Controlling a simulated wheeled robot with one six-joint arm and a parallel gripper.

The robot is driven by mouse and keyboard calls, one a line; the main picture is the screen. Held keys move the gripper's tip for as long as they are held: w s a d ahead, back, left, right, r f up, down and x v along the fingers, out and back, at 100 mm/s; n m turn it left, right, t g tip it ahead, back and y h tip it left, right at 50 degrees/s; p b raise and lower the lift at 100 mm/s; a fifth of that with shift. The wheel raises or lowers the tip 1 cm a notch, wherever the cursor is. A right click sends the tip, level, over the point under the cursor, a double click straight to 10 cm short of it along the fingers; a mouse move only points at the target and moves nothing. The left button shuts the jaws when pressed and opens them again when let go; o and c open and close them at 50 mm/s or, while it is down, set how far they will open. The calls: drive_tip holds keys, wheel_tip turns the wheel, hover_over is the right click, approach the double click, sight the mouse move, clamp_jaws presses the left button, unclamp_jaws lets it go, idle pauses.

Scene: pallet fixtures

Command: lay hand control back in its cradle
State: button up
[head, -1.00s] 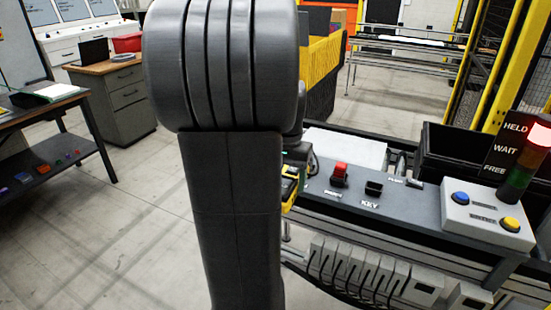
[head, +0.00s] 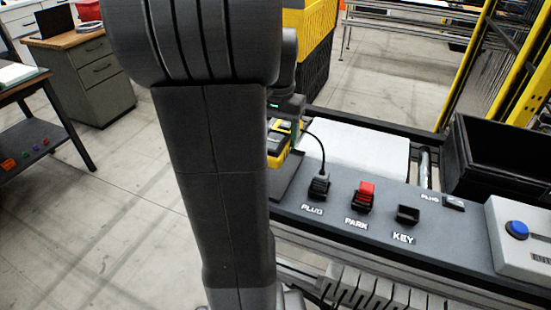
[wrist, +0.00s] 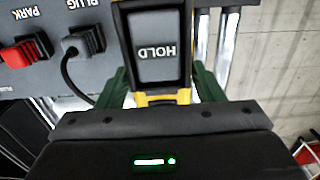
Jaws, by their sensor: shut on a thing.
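The hand control (wrist: 155,50) is a dark box with yellow edging and a grey face marked HOLD, upside down in the wrist view. My gripper (wrist: 162,88) has green fingers on both sides of it and is shut on it. In the head view the yellow and black hand control (head: 281,138) shows partly behind my arm, over the left end of the grey console. A black cable runs from the PLUG connector (head: 319,187) up toward it. A dark slanted plate (head: 288,176) lies below it, partly hidden by my arm; I cannot tell whether it is the cradle.
The console (head: 440,222) carries a red PARK piece (head: 363,195), a black KEY piece (head: 407,214) and a box with a blue button (head: 517,229). A black bin (head: 500,160) stands behind at right. A pale flat surface (head: 365,150) lies behind the console.

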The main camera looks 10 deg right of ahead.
drive_tip(key=f, duration=0.4)
drive_tip(key=shift+s+f, duration=0.2)
drive_tip(key=shift+f, duration=0.15)
drive_tip(key=shift+w+f+p, duration=0.1)
drive_tip(key=shift+f+p, duration=0.3)
drive_tip(key=shift+f, duration=1.9)
drive_tip(key=shift+f, duration=0.15)
drive_tip(key=o, duration=1.3)
wheel_tip(320, 180, up, 12)
drive_tip(key=shift+r+b, duration=0.15)
drive_tip(key=shift+b, duration=0.15)
